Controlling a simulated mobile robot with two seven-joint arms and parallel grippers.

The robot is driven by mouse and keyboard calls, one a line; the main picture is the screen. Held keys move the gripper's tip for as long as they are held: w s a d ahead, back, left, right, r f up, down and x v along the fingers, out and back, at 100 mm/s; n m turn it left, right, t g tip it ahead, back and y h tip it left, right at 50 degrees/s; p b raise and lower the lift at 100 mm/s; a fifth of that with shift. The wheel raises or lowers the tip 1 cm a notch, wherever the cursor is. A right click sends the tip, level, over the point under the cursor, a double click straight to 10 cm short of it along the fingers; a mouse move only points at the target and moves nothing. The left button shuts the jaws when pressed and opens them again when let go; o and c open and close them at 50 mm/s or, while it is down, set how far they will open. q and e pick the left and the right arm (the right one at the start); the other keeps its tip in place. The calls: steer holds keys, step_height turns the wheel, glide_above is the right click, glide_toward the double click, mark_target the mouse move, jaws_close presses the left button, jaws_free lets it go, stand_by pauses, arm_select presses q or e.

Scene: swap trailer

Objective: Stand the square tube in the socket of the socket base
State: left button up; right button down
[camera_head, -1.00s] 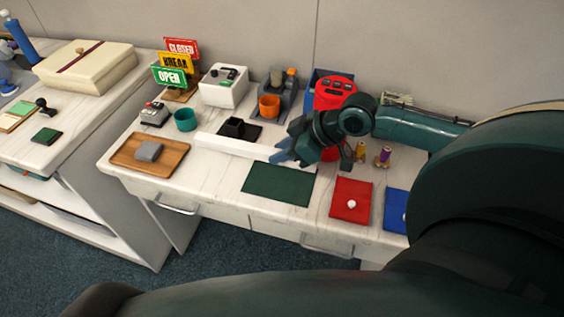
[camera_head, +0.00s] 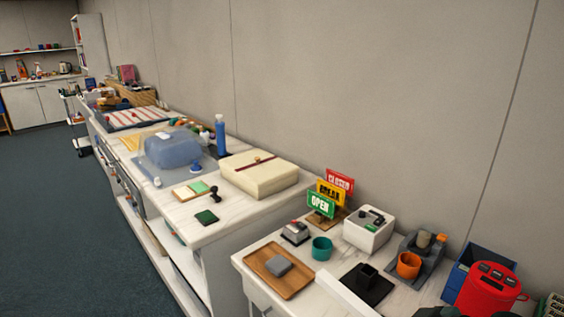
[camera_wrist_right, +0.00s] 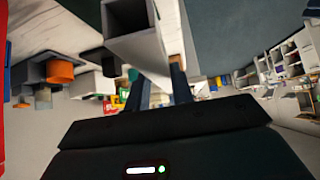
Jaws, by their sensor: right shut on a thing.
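The long white square tube (camera_head: 352,297) shows at the bottom of the head view, lying roughly level in front of the black socket base. Its far part is cut off by the frame edge. In the right wrist view its hollow square end (camera_wrist_right: 147,55) is near the camera. My right gripper (camera_wrist_right: 160,76) is shut on the tube, with a dark finger on either side. The socket base (camera_head: 379,292) is a black plate with a raised square socket (camera_head: 367,275), standing on the white worktop. My left gripper is not in view.
A wooden tray (camera_head: 262,262) with a grey block is to the left of the socket base. A teal cup (camera_head: 322,248), a white box (camera_head: 368,230), an orange cup (camera_head: 409,265) and a red canister (camera_head: 484,290) stand around it. Sign cards (camera_head: 321,205) are behind.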

steer(key=s+a+r+m+t+h+p, duration=0.1)
steer(key=s+a+r+m+h+p, duration=0.1)
steer(key=r+m+h, duration=0.3)
step_height(320, 180, up, 4)
steer(key=shift+a+r+m+t+p, duration=0.2)
steer(key=shift+a+m+t+p, duration=0.25)
steer(key=shift+m, duration=0.55)
